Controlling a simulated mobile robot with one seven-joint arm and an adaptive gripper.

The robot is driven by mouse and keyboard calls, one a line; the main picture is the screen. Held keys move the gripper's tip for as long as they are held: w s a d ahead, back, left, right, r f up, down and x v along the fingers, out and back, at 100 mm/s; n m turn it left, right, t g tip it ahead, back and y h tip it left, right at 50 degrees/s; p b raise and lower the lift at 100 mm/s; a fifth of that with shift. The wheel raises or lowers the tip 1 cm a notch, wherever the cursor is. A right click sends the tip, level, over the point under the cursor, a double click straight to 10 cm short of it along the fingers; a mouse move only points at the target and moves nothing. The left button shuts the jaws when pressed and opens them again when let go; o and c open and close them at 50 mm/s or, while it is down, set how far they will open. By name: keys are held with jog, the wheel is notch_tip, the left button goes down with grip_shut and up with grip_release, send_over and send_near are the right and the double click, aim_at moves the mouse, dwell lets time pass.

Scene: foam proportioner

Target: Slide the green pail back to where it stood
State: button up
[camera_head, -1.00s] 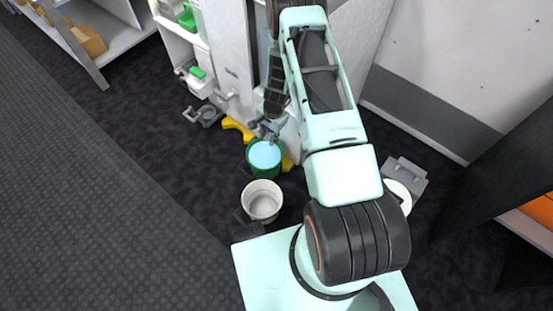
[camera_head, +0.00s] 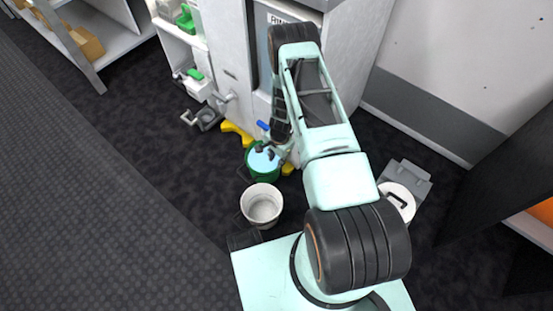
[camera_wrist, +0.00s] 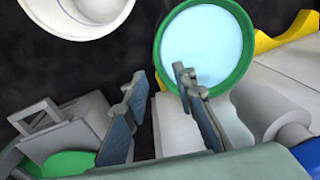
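The green pail (camera_head: 250,172), filled with pale blue liquid, stands upright on the dark floor by the foot of the grey cabinet, near the yellow pieces. In the wrist view its green rim (camera_wrist: 161,52) and the liquid show at the upper middle. My gripper (camera_head: 267,151) is over the pail's far side in the head view. In the wrist view my gripper (camera_wrist: 160,75) has its fingers apart with nothing held between them. The right finger overlaps the pail's lower rim in that view; I cannot tell whether it touches.
A white bucket (camera_head: 262,206) stands just in front of the pail, close to my base. The cabinet (camera_head: 228,50) rises behind. A yellow piece (camera_head: 233,128) lies at its foot, and a blue handle (camera_head: 263,125) shows above. Carpet to the left is free.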

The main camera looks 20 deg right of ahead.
aim_at(275, 168)
jog(key=f+b, duration=0.1)
jog(key=f, duration=0.2)
jog(key=f+b, duration=0.1)
jog(key=f, duration=0.2)
jog(key=f+b, duration=0.1)
jog(key=f, duration=0.2)
jog(key=shift+w+a+f+b, duration=0.25)
jog(key=shift+w+f+b, duration=0.05)
jog(key=shift+w+f, duration=0.1)
grip_shut()
